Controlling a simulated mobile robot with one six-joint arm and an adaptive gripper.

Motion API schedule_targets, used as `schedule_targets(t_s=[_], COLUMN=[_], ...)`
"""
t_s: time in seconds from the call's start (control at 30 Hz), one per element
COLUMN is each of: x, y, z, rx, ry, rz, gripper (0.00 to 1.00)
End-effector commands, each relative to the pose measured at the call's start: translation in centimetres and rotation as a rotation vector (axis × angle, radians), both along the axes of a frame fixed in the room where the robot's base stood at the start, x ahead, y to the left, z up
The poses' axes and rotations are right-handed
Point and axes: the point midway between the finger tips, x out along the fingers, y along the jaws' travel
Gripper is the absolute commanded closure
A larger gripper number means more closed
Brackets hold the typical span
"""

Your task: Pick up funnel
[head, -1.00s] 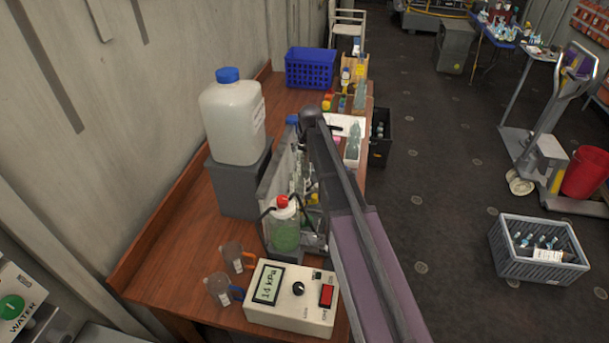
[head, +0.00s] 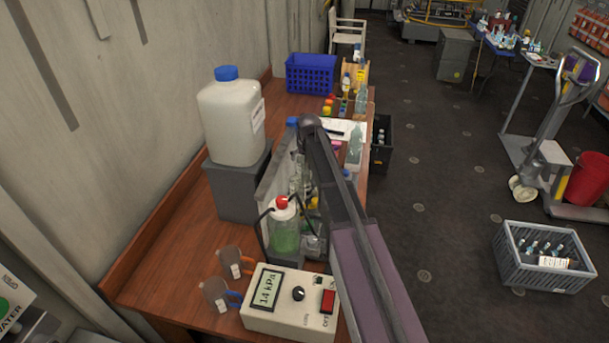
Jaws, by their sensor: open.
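I cannot make out a funnel for certain. The brown table (head: 165,260) holds a crowded group of bottles. A small yellow thing (head: 313,203) shows beside my arm, too small and too covered to name. My arm crosses the table from the lower right, and its far joint is above the middle of the table. My gripper is not visible; the arm hides whatever lies under and behind it.
A white jug (head: 232,120) stands on a grey block (head: 237,185). A green-filled bottle (head: 284,228), a meter box (head: 290,300) and two clear beakers (head: 220,293) are near the front. A blue basket (head: 311,73) is at the back. A grey crate (head: 540,278) sits on the floor.

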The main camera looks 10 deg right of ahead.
Motion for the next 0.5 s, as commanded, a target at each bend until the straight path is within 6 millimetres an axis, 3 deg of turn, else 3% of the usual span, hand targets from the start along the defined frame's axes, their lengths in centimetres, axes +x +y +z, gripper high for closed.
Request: schedule_targets(t_s=[0.5], x=[0.8], y=[-0.2], z=[-2.6], rx=[0.000], ry=[0.000], rz=[-0.001], gripper=[0.00])
